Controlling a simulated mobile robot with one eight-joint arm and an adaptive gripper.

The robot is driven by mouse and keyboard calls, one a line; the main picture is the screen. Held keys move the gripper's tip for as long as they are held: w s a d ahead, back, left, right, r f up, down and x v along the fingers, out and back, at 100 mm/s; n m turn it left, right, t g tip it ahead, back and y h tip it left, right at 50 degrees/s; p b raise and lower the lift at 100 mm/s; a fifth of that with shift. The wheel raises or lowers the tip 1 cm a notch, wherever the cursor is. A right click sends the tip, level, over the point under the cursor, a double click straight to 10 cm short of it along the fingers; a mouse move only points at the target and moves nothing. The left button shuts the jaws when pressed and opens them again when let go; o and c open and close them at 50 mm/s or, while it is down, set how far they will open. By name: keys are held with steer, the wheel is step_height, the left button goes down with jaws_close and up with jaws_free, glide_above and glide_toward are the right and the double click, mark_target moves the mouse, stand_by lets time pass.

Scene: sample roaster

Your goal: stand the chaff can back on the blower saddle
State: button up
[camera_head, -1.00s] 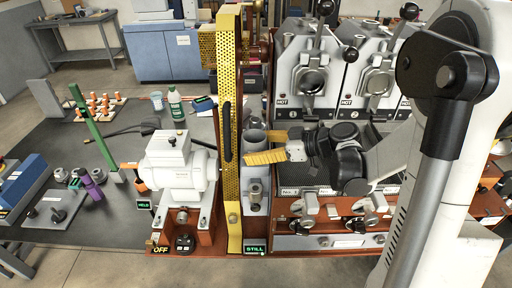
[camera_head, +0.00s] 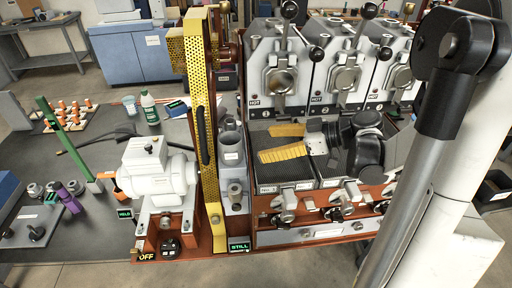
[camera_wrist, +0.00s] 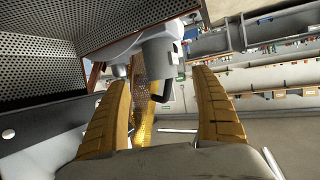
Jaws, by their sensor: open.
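A grey, open-topped cylinder (camera_head: 232,150), which looks like the chaff can, stands upright just right of the yellow perforated guard in the head view. Below it are a grey block (camera_head: 238,207), probably the saddle, and a short metal cylinder (camera_head: 235,189). I cannot tell how the can is seated. My gripper (camera_head: 283,141) is open and empty, to the right of the can and apart from it, over the dark mesh trays. In the wrist view its yellow fingers are spread wide (camera_wrist: 165,92), with a grey cylindrical part (camera_wrist: 160,62) beyond them.
The tall yellow guard (camera_head: 207,150) stands close left of the can, with a white motor housing (camera_head: 158,178) beyond it. Roaster fronts marked HOT (camera_head: 280,80) rise behind my gripper. A STILL display (camera_head: 239,247) and OFF switch (camera_head: 169,246) are at the front.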

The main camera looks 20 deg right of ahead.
steer(key=s+a+f+m+g+h, duration=0.1)
steer(key=s+a+m+g+h, duration=0.2)
steer(key=s+a+m+h, duration=0.45)
steer(key=s+h, duration=0.1)
steer(key=s+r+m+t, duration=0.1)
steer(key=s, duration=0.1)
steer(key=s+a+m+h, duration=0.1)
steer(key=s, duration=0.1)
steer(key=shift+s+r+h, duration=0.25)
steer(key=shift+r+h, duration=0.1)
steer(key=shift+d, duration=0.1)
